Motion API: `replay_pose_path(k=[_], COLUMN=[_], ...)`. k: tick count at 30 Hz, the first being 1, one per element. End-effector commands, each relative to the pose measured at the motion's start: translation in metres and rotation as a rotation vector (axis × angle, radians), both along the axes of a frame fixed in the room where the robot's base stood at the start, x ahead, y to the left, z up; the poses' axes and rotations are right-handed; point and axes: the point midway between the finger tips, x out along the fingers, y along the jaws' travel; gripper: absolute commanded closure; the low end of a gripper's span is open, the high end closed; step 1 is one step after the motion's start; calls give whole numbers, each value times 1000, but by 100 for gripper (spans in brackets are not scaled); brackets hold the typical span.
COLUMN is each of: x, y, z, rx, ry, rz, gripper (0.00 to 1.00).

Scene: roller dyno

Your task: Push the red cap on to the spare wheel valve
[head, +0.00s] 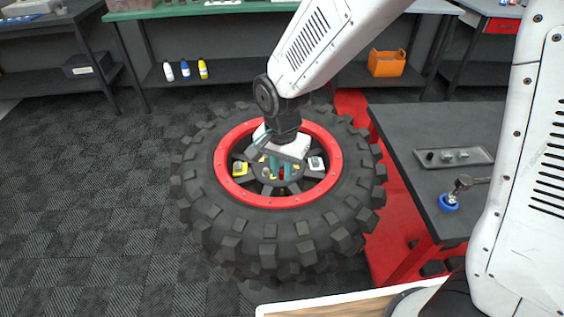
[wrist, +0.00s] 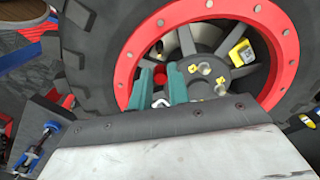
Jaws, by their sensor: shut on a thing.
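The spare wheel, a big knobbly black tyre (head: 285,233) with a red rim (head: 232,189), lies flat in the head view. My gripper (head: 280,175) reaches down over the dark spoked middle of the wheel. In the wrist view, the teal fingers of my gripper (wrist: 161,79) are shut on the small red cap (wrist: 157,73), which shows between their tips. The cap is over the wheel, inside the red rim (wrist: 125,72). I cannot make out the valve; the fingers and cap may hide it. Whether the cap touches anything below is not clear.
A yellow block (head: 240,168) and a pale block (head: 316,163) sit among the spokes. Open floor (head: 90,190) lies to the left.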

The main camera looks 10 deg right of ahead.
Motion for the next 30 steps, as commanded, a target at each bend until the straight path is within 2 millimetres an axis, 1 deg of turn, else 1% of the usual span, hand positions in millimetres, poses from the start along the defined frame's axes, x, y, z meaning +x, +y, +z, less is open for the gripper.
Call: replay_pose_path(k=[15, 21, 30], x=[0, 0, 0], y=[0, 0, 0], z=[-31, -37, -39], rx=[-1, 0, 0], ry=[2, 1, 1], rz=[0, 0, 0], gripper=[100, 100, 100])
